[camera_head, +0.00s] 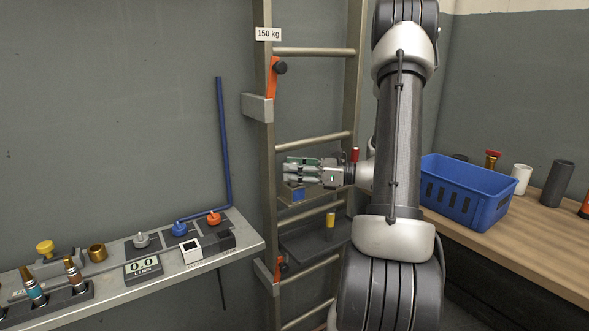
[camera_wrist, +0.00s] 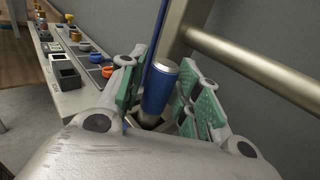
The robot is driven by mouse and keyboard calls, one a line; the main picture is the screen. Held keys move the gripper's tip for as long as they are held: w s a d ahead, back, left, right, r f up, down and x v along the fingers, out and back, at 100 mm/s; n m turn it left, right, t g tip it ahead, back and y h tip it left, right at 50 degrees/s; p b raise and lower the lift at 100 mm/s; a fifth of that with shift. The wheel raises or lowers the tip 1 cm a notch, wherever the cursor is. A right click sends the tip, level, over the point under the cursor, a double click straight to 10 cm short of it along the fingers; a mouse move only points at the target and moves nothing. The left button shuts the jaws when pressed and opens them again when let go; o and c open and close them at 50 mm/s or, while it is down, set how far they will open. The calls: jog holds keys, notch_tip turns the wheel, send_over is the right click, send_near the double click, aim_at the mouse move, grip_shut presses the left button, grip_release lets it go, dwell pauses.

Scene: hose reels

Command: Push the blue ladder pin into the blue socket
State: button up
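The blue ladder pin (camera_wrist: 160,88) is a blue cylinder with a bare metal end. A block with a blue face (camera_head: 298,194), apparently the blue socket, is just below the fingers.
The ladder (camera_head: 268,180) rises behind my gripper, its rungs close by. A yellow pin (camera_head: 331,220) stands on a dark shelf (camera_head: 308,243); a red piece (camera_head: 355,154) shows near my wrist. A bench with fittings (camera_head: 175,275) is left, a blue crate (camera_head: 455,205) right.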

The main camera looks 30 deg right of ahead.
jog(key=shift+o, duration=0.4)
jog(key=v, duration=1.2)
